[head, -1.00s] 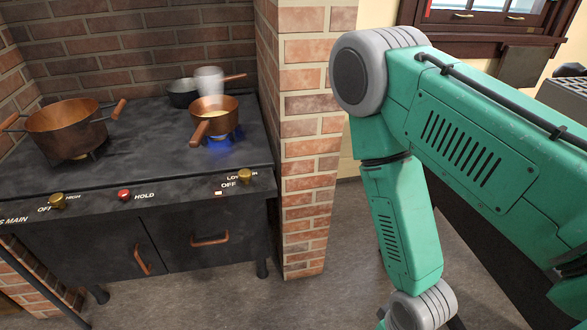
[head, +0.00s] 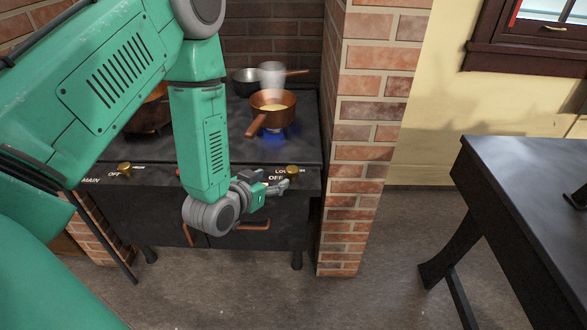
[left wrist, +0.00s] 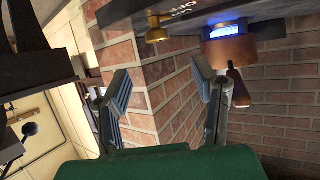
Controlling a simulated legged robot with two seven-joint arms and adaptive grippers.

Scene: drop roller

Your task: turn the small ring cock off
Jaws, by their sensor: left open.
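The small ring cock is a brass knob (head: 292,170) at the right end of the stove's front panel, beside LOW and OFF lettering. It also shows at the top of the left wrist view (left wrist: 157,30). A blue flame (head: 270,135) burns under the small copper pan (head: 272,103) above it. My left gripper (head: 284,184) is just in front of and below the knob, apart from it as far as I can tell. In the left wrist view its two fingers (left wrist: 160,86) are spread with nothing between them. My right gripper is out of view.
A brick pillar (head: 362,150) stands close to the right of the knob. A grey pot (head: 245,82) sits behind the pan. Another brass knob (head: 124,169) is on the panel at left. A dark table (head: 520,200) stands at right, with open floor between.

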